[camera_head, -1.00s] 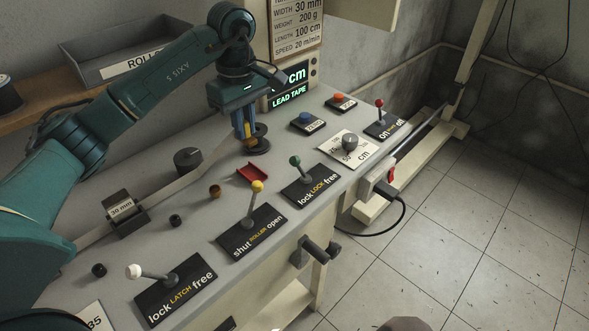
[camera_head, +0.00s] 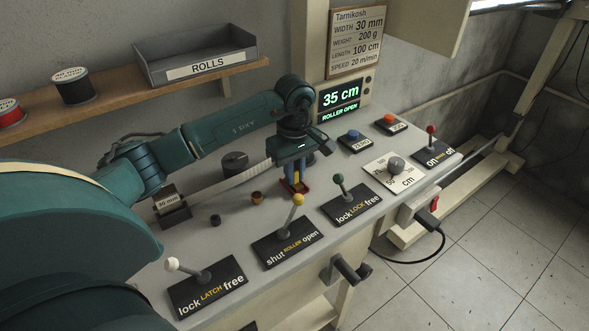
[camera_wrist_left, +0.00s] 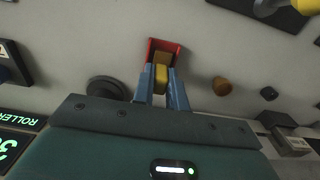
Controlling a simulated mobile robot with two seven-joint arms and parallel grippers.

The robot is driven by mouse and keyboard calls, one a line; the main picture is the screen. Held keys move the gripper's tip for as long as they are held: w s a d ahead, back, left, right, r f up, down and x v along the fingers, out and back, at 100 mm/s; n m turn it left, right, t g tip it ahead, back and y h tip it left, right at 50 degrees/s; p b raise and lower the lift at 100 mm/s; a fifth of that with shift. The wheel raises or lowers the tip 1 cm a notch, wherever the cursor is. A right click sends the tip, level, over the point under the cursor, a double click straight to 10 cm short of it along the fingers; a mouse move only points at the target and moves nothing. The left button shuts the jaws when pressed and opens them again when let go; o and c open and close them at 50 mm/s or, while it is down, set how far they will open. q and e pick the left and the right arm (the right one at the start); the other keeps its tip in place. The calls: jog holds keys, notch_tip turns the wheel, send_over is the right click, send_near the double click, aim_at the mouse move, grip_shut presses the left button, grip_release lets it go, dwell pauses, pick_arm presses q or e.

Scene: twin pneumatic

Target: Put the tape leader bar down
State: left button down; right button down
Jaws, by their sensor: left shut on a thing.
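My left gripper (camera_head: 295,183) points down over the small red tray (camera_head: 307,187) on the bench. In the left wrist view, its blue fingers (camera_wrist_left: 163,88) are shut on the yellow tape leader bar (camera_wrist_left: 162,76). The bar's end is over or inside the open red tray (camera_wrist_left: 152,46); I cannot tell whether it touches the bottom. My right gripper is not in view.
Levers with white (camera_head: 172,264), yellow (camera_head: 299,200) and green (camera_head: 339,178) knobs stand along the front. The display (camera_head: 341,98) reads 35 cm, ROLLER OPEN. A ROLLS bin (camera_head: 200,58) is on the shelf.

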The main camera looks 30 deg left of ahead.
aim_at(295, 170)
pick_arm(q)
jog(key=shift+f, duration=0.1)
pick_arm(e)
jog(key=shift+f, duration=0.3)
pick_arm(q)
jog(key=c, duration=1.9)
grip_release()
jog(key=o, duration=0.5)
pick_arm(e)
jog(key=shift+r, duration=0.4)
pick_arm(q)
jog(key=shift+r, duration=0.3)
notch_tip(295, 170, up, 12)
jog(key=b, duration=0.1)
jog(key=shift+f, duration=0.15)
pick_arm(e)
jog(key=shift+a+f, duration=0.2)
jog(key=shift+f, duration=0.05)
